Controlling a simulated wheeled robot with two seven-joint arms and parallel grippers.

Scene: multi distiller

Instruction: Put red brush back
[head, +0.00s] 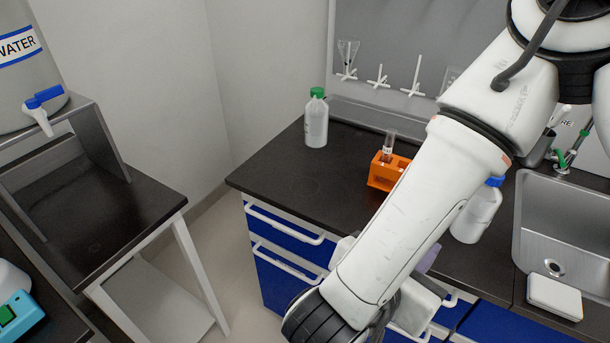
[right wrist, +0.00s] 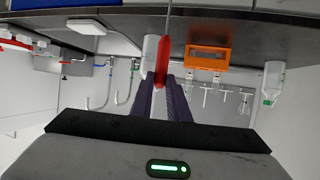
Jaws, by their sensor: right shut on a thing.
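The red brush (right wrist: 161,66) shows in the right wrist view as a red handle with a thin shaft running to the picture's top edge. My right gripper (right wrist: 162,88) is shut on its red handle, which sits between the two dark purple fingers. The brush's far end is out of frame. In the head view my right arm crosses the middle and hides the brush and most of the gripper. My left gripper is in neither view.
An orange rack (head: 381,178) with a glass tube (head: 389,147), a green-capped bottle (head: 316,120) and a blue-capped bottle (head: 475,214) stand on the dark counter (head: 275,180). White pegs (head: 378,77) line the back board. A sink (head: 570,230) lies right. The counter's left part is clear.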

